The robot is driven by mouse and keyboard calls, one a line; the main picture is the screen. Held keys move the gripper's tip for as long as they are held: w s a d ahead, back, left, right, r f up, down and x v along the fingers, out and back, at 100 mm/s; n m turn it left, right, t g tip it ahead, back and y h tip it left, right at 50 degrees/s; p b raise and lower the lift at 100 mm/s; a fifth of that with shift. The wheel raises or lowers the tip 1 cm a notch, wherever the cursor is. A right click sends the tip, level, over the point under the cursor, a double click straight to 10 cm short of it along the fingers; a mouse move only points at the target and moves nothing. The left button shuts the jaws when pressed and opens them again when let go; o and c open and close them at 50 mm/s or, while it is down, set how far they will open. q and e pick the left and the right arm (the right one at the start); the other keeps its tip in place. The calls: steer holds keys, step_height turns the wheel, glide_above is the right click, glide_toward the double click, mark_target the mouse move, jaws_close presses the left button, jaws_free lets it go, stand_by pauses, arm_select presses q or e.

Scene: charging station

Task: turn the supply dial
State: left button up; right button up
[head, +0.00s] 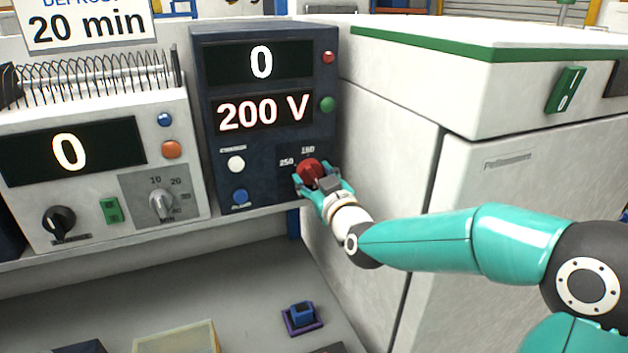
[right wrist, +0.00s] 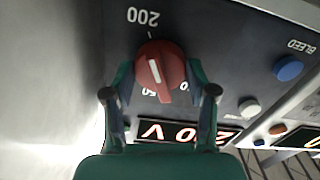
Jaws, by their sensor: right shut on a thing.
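The supply dial (head: 311,171) is a red knob low on the front of a dark blue supply unit (head: 265,178). The unit's upper display reads 0 and its lower display (head: 264,113) reads 200 V. In the right wrist view the red dial (right wrist: 158,72) has a white pointer line, with a 200 mark close by on the panel. My right gripper (head: 317,181) is shut on the dial, one finger on each side of it. The gripper (right wrist: 158,85) also shows in the right wrist view, its fingers flanking the knob. My left gripper is out of view.
A white unit (head: 95,190) with dials and a display reading 0 stands to the left. A large white cabinet (head: 385,140) with a green-edged lid is at the right. A small blue block (head: 302,312) sits on the lower surface. The unit also has white (head: 236,164) and blue buttons (head: 240,196).

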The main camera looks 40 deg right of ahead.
steer(key=m+b, duration=0.2)
steer(key=b, duration=0.1)
steer(key=shift+f+b, duration=0.25)
steer(key=shift+b, duration=0.05)
steer(key=shift+r+m+b, duration=0.2)
steer(key=shift+m+b, duration=1.25)
steer(key=shift+m, duration=0.25)
steer(key=o, duration=1.2)
steer(key=shift+c, duration=0.2)
steer(key=shift+s, duration=0.1)
steer(key=v, duration=1.1)
steer(key=shift+s, duration=0.4)
